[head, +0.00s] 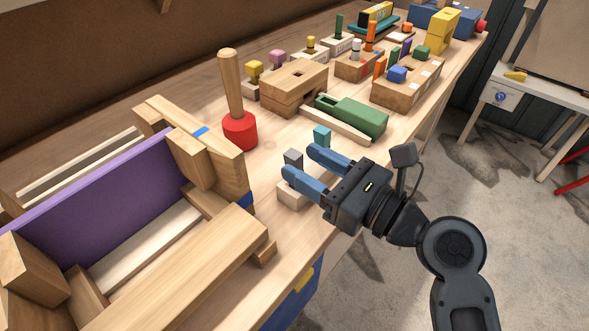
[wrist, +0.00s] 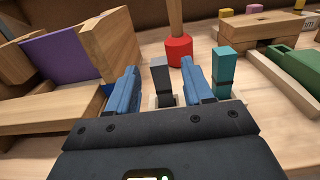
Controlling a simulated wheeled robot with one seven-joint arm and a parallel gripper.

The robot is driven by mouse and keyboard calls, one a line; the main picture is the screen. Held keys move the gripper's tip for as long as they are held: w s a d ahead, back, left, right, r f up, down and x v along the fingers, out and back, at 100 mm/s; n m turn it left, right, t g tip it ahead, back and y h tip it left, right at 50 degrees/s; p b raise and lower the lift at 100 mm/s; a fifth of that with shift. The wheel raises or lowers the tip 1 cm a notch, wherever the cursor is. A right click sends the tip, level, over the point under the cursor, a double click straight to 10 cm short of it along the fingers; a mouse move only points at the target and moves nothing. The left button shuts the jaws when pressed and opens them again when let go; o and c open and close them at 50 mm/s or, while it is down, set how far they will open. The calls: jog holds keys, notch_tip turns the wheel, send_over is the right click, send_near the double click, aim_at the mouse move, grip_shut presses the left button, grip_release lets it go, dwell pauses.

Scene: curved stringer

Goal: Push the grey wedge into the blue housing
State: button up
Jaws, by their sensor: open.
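The grey wedge (head: 293,157) is a small upright block in a pale wooden holder (head: 287,197) near the bench's front edge. My gripper (head: 299,161) is open, with its two blue fingers low over the holder. In the wrist view the grey wedge (wrist: 161,80) stands between the spread fingers, with gaps visible at its sides. Its lower end is hidden. A wooden housing with blue markings (head: 201,132) stands at the left, beside a purple panel (head: 110,199). Its opening cannot be made out clearly.
A teal wedge (head: 322,136) stands just right of my fingers. A red-headed mallet (head: 240,130) stands upright behind the grey wedge. A green block (head: 352,116) and a slotted wooden block (head: 293,84) lie further back. Some bare bench lies around the mallet.

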aim_at(300, 163)
jog(key=x, duration=0.5)
jog(key=shift+f, duration=0.3)
grip_shut()
